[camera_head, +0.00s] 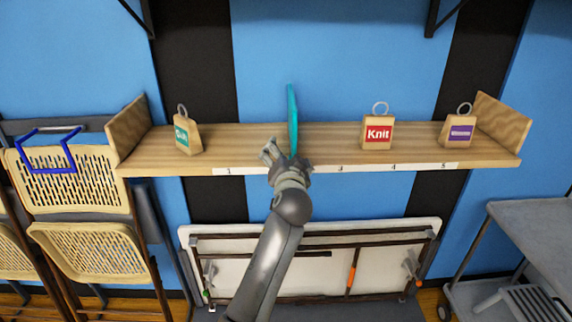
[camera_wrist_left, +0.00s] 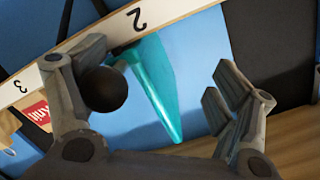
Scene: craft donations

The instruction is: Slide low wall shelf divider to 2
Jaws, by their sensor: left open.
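The teal divider (camera_head: 293,105) stands upright on the wooden low wall shelf (camera_head: 330,148), between the marks 1 and 3. Its front end is beside the mark 2 (camera_wrist_left: 137,18) in the wrist view; my gripper hides that mark in the head view. My left gripper (camera_head: 286,158) is open at the shelf's front edge, by the divider's front end. In the left wrist view the divider (camera_wrist_left: 153,80) shows between the spread fingers, and I see no clear contact. A dark ball (camera_wrist_left: 103,89) shows beside the left-hand finger. My right gripper is not in view.
A teal-labelled tag (camera_head: 187,135) stands on the shelf left of the divider. A red "Knit" tag (camera_head: 377,133) and a purple-labelled tag (camera_head: 458,131) stand to its right. Folding chairs (camera_head: 75,185), a folded table (camera_head: 330,255) and a grey cart (camera_head: 535,235) are below.

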